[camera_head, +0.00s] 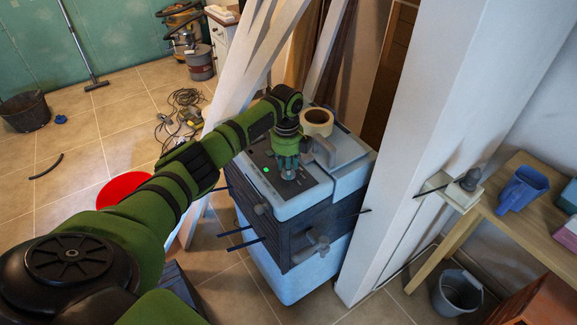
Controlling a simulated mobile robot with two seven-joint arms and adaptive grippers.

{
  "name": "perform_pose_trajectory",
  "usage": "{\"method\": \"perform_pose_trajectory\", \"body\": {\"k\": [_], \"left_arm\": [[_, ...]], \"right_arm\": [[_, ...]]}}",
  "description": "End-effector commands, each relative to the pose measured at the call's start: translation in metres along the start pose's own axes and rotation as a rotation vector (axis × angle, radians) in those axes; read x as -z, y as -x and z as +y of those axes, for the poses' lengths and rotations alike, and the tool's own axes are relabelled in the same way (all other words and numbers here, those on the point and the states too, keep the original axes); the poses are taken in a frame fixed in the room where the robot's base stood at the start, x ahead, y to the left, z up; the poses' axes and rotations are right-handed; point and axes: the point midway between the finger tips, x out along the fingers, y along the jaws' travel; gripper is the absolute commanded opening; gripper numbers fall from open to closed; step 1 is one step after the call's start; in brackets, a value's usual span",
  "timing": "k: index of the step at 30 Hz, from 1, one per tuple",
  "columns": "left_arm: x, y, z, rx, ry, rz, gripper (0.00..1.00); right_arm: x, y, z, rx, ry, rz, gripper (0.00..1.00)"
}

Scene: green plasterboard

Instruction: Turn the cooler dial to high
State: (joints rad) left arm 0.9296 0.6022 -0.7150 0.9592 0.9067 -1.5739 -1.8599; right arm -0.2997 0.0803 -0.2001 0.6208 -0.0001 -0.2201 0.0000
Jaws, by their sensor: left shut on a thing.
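The cooler (331,218) stands in the middle of the camera_head view, a pale blue box with dark sides. Its top has a dark control panel (308,184) with a small lit green light (266,169). My left arm reaches in from the left, and my left gripper (288,174) points straight down at the panel. Its fingers are shut on the dial, which is mostly hidden by them. The dial's setting cannot be read. My right gripper is out of view.
A tape roll (316,121) sits on the cooler's back top. White posts (447,130) stand close on the right, and leaning boards (252,50) behind. A wooden bench (530,240) with a blue scoop (522,188) and a grey bucket (457,292) are at the right.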

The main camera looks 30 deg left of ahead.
Motion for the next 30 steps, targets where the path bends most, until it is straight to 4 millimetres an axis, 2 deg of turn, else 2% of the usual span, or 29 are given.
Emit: {"method": "perform_pose_trajectory", "body": {"k": [9, 22, 23, 24, 30], "left_arm": [[-0.0033, -0.0010, 0.0027, -0.007, -0.077, -0.004, 0.00], [-0.0035, -0.0002, 0.0020, -0.004, -0.086, -0.004, 0.00], [-0.0035, -0.0001, 0.0019, -0.004, -0.086, -0.004, 0.41], [-0.0033, -0.0001, 0.0018, -0.003, -0.086, -0.004, 0.57], [-0.0019, 0.0002, 0.0006, -0.001, -0.087, -0.001, 0.57]], "right_arm": [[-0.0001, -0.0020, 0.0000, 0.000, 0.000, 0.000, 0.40], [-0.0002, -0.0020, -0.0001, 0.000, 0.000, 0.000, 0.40], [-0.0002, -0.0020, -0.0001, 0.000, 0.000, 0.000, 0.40], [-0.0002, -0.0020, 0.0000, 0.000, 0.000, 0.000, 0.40], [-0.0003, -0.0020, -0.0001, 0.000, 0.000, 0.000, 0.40]]}}
